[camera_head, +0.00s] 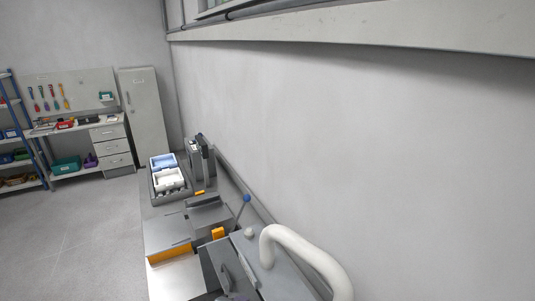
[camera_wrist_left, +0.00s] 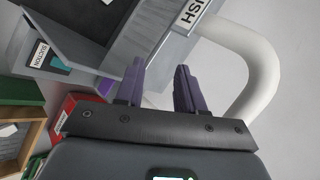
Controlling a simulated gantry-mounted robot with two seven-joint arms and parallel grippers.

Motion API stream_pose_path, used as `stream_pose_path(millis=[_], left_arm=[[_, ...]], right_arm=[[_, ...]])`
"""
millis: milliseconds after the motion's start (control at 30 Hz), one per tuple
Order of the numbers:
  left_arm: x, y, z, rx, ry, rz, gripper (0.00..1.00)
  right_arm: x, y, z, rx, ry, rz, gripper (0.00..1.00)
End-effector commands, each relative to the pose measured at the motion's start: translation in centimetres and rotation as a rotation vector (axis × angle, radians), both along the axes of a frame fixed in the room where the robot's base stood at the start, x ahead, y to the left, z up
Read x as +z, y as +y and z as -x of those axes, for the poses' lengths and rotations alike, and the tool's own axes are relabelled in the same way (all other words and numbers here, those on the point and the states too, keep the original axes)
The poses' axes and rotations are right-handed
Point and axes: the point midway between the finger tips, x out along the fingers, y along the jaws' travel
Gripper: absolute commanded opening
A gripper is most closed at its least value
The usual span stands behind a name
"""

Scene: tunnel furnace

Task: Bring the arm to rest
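My left gripper (camera_wrist_left: 157,85) shows in the left wrist view with two dark purple fingers. They stand apart with nothing visibly held between them. A thick white curved tube (camera_wrist_left: 255,65) passes close on the right of the fingers, and a grey metal part (camera_wrist_left: 150,35) with a label ending in "USH" lies beyond the fingertips. In the head view, dark parts at the bottom edge may be my gripper, but I cannot tell. My right gripper is in neither view.
In the head view, the white tube (camera_head: 305,258) arches over the grey machine. A blue-knobbed lever (camera_head: 241,212) and a tray (camera_head: 186,194) with blue and white boxes lie beyond it. A plain wall (camera_head: 370,150) is on the right. Open floor (camera_head: 70,235) is on the left.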

Motion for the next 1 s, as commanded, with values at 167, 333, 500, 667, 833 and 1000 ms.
stream_pose_path(millis=[167, 333, 500, 667, 833, 1000], left_arm=[[-1.5, 0.4, 5.8, 0.31, 0.125, 0.238, 0.38], [-3.0, 3.7, 11.9, 0.667, 0.283, 0.426, 0.38], [-4.4, 8.1, 19.0, 1.036, 0.448, 0.56, 0.38], [-4.9, 11.4, 25.0, 1.32, 0.565, 0.63, 0.38], [-5.0, 13.4, 29.0, 1.502, 0.634, 0.661, 0.38], [-5.0, 14.1, 30.5, 1.569, 0.657, 0.671, 0.38]], right_arm=[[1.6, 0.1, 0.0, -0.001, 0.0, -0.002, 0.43], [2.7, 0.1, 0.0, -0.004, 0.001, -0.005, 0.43], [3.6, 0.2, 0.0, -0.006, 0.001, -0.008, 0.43], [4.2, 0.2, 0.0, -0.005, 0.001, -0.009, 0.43], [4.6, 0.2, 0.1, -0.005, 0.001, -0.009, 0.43], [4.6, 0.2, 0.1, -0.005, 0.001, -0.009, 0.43]])
